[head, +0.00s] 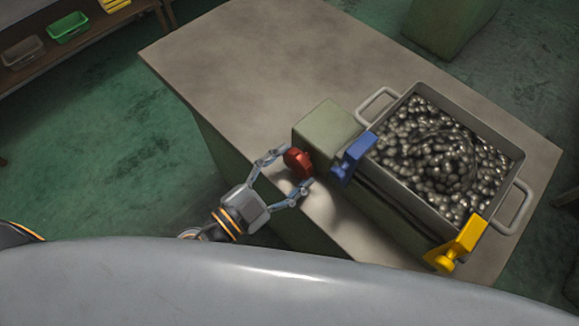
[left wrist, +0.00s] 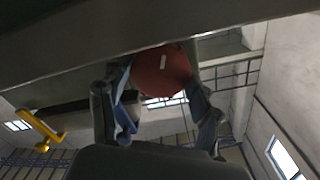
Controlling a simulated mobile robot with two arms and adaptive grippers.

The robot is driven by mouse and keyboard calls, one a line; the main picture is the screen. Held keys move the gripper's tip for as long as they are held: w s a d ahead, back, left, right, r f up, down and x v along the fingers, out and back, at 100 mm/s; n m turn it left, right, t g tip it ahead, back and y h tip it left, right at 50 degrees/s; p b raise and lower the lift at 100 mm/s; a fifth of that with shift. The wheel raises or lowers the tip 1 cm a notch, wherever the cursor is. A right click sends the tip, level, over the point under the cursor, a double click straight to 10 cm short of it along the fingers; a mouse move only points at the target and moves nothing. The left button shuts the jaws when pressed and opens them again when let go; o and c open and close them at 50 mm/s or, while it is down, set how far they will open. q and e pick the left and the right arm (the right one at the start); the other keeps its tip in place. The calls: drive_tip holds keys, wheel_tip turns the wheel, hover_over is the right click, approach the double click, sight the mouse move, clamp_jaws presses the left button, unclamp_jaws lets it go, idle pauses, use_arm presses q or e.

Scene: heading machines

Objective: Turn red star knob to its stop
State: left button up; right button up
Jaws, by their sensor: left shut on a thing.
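The red star knob (head: 298,161) sits on the front side of a grey-green block (head: 328,132) on the bench. My left gripper (head: 296,167) is around the knob, one finger on each side, and is shut on it. In the left wrist view the knob (left wrist: 162,72) shows large between the two fingers (left wrist: 164,92), with a short white mark on its face. The fingertips are partly hidden there. My right gripper is not in view.
A metal bin (head: 402,171) full of shiny small parts stands right of the block. A blue clamp-like part (head: 354,157) is close right of my gripper; a yellow one (head: 462,245) is farther right. The bench top (head: 240,65) behind is clear.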

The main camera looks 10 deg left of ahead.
use_arm(q)
drive_tip(key=shift+m, duration=1.1)
drive_tip(key=o, duration=1.1)
drive_tip(key=shift+o, duration=0.2)
